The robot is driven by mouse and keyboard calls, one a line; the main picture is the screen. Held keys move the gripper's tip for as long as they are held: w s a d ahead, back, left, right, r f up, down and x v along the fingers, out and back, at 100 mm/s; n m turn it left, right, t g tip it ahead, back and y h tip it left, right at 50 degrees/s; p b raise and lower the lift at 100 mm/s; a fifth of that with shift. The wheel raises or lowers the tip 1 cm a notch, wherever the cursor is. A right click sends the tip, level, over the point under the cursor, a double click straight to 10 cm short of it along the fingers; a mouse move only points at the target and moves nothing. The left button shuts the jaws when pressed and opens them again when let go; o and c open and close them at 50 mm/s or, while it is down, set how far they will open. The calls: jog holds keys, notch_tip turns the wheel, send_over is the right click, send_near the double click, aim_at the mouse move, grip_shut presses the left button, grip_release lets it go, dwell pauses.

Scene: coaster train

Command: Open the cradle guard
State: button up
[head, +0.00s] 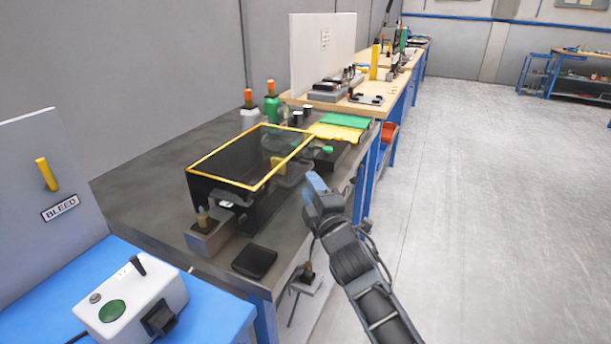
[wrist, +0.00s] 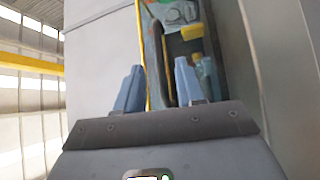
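The cradle guard (head: 222,163) is a dark see-through box with a yellow-edged top, on the grey metal bench. Its top lies flat, and parts inside show only dimly through it. A small yellow block (head: 278,164) shows at its right side; a yellow piece (wrist: 192,32) also shows ahead in the wrist view, but I cannot tell if it is the same one. My gripper (head: 316,184), with blue fingers, is right of the guard near the bench's edge, apparently apart from it. In the wrist view my gripper (wrist: 157,70) has its fingers apart, with nothing seen held between them.
Bottles with orange caps (head: 271,102) stand behind the guard, near green and yellow cloths (head: 338,130). A brass-topped block (head: 205,228) and a black pad (head: 254,261) lie in front. A white control box (head: 130,303) is at front left. Open floor lies right.

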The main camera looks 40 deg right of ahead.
jog(key=shift+x, duration=2.25)
grip_shut()
